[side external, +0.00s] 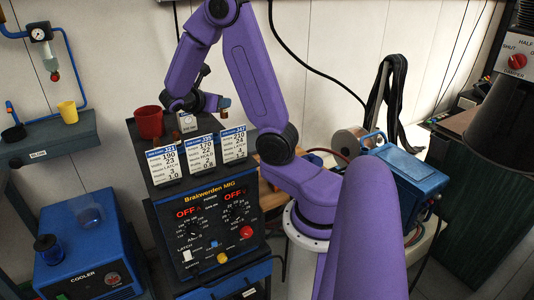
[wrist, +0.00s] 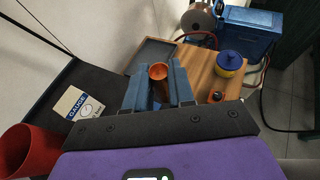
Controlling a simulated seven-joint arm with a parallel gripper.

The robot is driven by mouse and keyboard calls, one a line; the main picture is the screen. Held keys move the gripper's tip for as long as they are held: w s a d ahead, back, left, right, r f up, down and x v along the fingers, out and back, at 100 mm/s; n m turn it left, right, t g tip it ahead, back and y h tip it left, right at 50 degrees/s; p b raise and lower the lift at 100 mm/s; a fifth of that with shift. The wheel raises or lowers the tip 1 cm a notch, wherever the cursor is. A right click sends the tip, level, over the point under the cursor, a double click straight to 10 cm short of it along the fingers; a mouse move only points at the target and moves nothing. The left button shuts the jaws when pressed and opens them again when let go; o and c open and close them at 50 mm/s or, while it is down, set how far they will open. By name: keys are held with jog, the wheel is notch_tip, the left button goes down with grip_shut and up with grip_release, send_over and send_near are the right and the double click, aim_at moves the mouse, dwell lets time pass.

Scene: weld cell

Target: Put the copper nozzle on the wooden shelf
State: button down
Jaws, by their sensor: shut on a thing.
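The copper nozzle (wrist: 158,72) stands between the two blue-grey fingers of my gripper (wrist: 158,92) in the wrist view, its open round end toward the camera. My gripper is shut on it. In the side view my gripper (side external: 212,103) is above the welder's top, and the nozzle (side external: 224,102) shows as a small brownish piece at its right end. The wooden shelf (wrist: 196,72) lies beyond and to the right of the fingers in the wrist view. In the side view only part of the shelf (side external: 270,194) shows behind the welder.
A blue-and-yellow pot (wrist: 229,63) and a small orange-and-dark item (wrist: 216,96) are on the shelf. A red cup (side external: 148,122), a gauge box (side external: 187,122) and several upright cards (side external: 200,151) stand on the welder.

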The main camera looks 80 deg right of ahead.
jog(key=s+d+f+m+g+y, duration=0.15)
jog(key=s+d+f, duration=0.3)
jog(key=d, duration=0.45)
jog(key=s+d+f+m+g+y, duration=0.1)
jog(key=s+d+f+m+g, duration=0.2)
jog(key=d+f, duration=0.5)
jog(key=s+d+f+m+g+y, duration=0.1)
jog(key=s+d+f, duration=0.2)
jog(key=s+d, duration=0.2)
jog(key=s+d+f+m+g, duration=0.1)
jog(key=s+d+f, duration=0.2)
jog(key=s+d, duration=0.15)
jog(key=shift+s+a+f, duration=0.1)
jog(key=shift+s+f, duration=0.05)
jog(key=shift+f, duration=1.5)
jog(key=shift+s+f, duration=0.15)
jog(key=shift+f, duration=1.5)
jog(key=shift+s+a+f, duration=0.1)
jog(key=shift+s+f, duration=0.05)
jog(key=shift+f, duration=1.5)
jog(key=shift+f, duration=0.1)
jog(key=c, duration=1)
grip_release()
jog(key=shift+o, duration=0.2)
